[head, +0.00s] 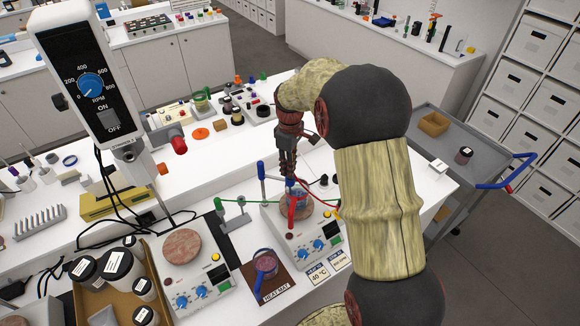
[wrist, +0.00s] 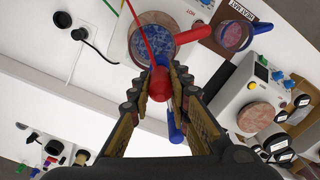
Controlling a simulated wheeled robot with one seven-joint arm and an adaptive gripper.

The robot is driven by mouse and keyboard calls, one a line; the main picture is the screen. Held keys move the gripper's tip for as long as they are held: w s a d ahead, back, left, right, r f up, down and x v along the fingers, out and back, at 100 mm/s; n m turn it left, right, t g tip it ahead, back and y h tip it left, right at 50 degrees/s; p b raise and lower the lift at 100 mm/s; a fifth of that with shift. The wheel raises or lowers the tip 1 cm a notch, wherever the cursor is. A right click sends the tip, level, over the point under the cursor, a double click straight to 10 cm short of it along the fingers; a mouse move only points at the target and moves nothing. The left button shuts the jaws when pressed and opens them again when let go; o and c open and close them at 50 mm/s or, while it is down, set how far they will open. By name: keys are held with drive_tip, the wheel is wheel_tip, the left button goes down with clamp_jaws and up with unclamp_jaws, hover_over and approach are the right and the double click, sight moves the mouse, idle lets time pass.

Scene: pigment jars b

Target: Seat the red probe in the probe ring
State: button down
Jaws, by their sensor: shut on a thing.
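My gripper (wrist: 159,82) is shut on the red probe (wrist: 159,84), which hangs between the fingertips; a thin red cable runs from it. That beaker also shows in the wrist view (wrist: 157,50), just beyond the fingertips.
A handled vessel sits on the brown heat mat (head: 268,287). Another hot plate (head: 190,270) and a box of jars (head: 103,317) are at left. A grey cart (head: 476,137) stands beyond the table.

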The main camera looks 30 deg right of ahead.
drive_tip(key=shift+f+b, duration=0.3)
drive_tip(key=shift+f, duration=0.3)
drive_tip(key=c, duration=1.6)
unclamp_jaws()
drive_tip(key=shift+c, duration=0.2)
drive_tip(key=shift+o, duration=0.3)
wheel_tip(320, 180, up, 12)
